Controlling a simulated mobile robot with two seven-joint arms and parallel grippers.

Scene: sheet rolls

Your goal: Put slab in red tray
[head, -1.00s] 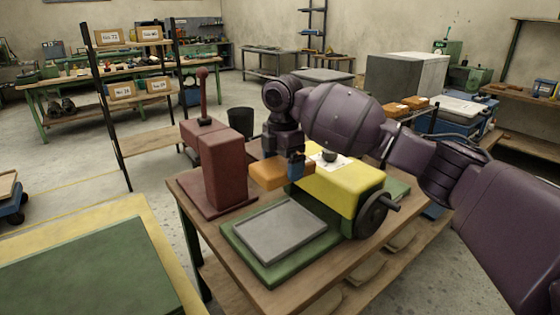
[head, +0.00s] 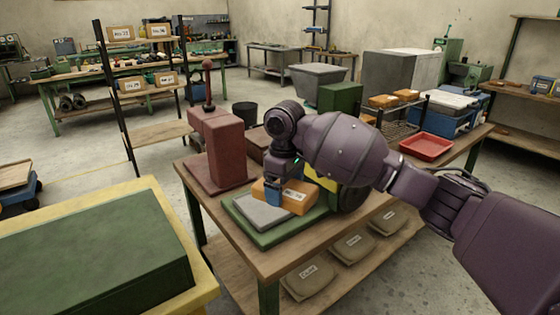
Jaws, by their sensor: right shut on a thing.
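My right gripper (head: 268,196) is shut on an orange slab (head: 291,195) with a white label on it. My right arm hides much of the yellow machine. My left gripper is not in view.
A dark red press (head: 218,148) with a lever stands left of the slab. A wire rack with orange blocks (head: 384,101) stands at the back right, near a green box (head: 340,97). A large green block (head: 95,245) on a yellow table fills the left foreground.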

